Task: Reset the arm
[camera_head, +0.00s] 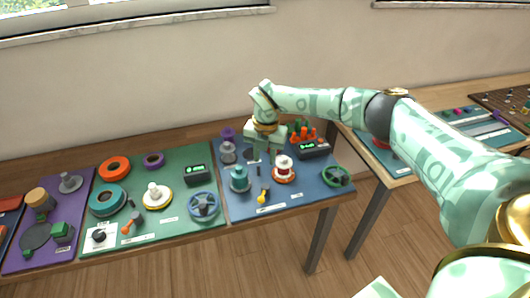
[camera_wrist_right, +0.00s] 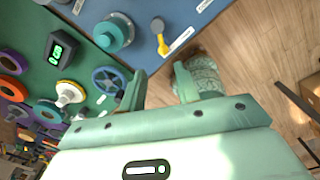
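My right arm (camera_head: 330,102) reaches in from the right of the head view. My right gripper (camera_head: 264,155) points down over the blue mat (camera_head: 240,209), above and among the items there. In the right wrist view the two fingers of this gripper (camera_wrist_right: 160,88) stand apart with a clear gap and nothing between them. Whether the fingertips touch anything on the mat is hard to tell. My left gripper is not in view.
Close around the right gripper are a teal knobbed piece (camera_head: 240,179), a red-and-white piece (camera_head: 284,169), a yellow-tipped tool (camera_head: 263,196) and a dark display box (camera_head: 313,149). A green mat (camera_head: 178,218) with spools and a blue handwheel (camera_head: 203,205) lies left. Floor shows in front.

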